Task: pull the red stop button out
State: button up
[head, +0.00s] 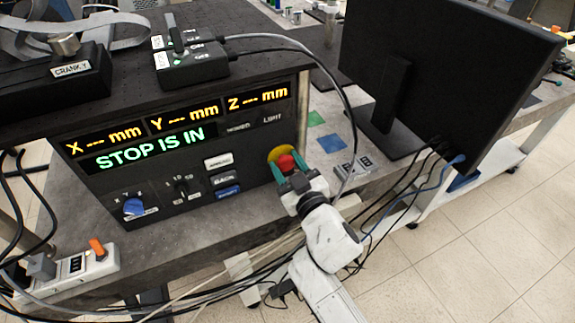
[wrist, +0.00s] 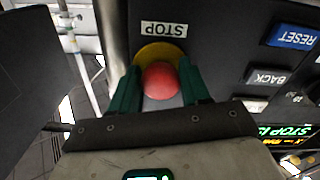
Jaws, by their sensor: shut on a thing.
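The red stop button (head: 286,163) sits on a yellow round plate (head: 274,156) at the right end of the black control panel (head: 240,176). The panel's display reads "STOP IS IN" in green. My gripper (head: 287,172) reaches the button from the front, with its green fingers on either side of it. In the wrist view the red button (wrist: 161,81) lies between the two green fingers (wrist: 160,88), below a "STOP" label (wrist: 163,29). The fingers are shut on the button. Their exact contact points are hidden.
A black monitor (head: 450,70) stands to the right of the panel, with cables hanging from it. A blue knob (head: 133,207) and several push buttons are on the panel. A power strip (head: 75,267) with an orange switch lies at the lower left.

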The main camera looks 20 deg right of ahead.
jog(key=shift+f, duration=0.1)
grip_shut()
jog(key=shift+s+f, duration=0.1)
jog(key=shift+s, duration=0.85)
jog(key=shift+o, duration=2)
grip_release()
jog(key=o, duration=0.5)
jog(key=shift+c, duration=0.2)
jog(key=s+b, duration=0.2)
jog(key=s, duration=0.8)
jog(key=shift+s, duration=0.4)
